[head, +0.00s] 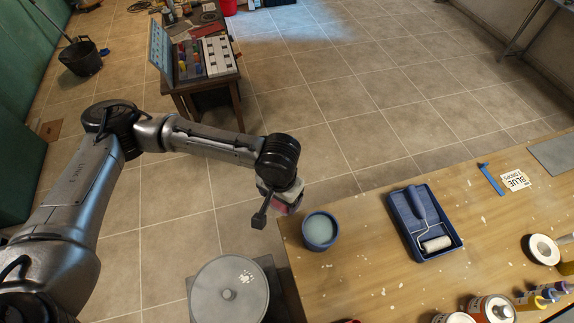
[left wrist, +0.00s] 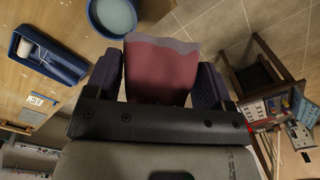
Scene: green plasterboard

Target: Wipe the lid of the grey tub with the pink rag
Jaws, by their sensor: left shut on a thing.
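The grey tub (head: 212,305) stands at the bottom centre of the head view, its round lid with a central knob facing up. A white splotchy mark (head: 246,277) lies on the lid, right of the knob. My left gripper (head: 283,198) is up and to the right of the tub, apart from the lid. It is shut on the pink rag (head: 292,207), which is mostly hidden in the head view. In the left wrist view the pink rag (left wrist: 160,72) spreads out between the two fingers. My right gripper is in neither view.
The wooden table (head: 350,270) is at right, with a blue pot (head: 320,231) near its left corner, a paint tray (head: 425,222) with a roller, and several cans and bottles at the front. A small table (head: 205,88) with a sorting box stands behind. Tiled floor between is open.

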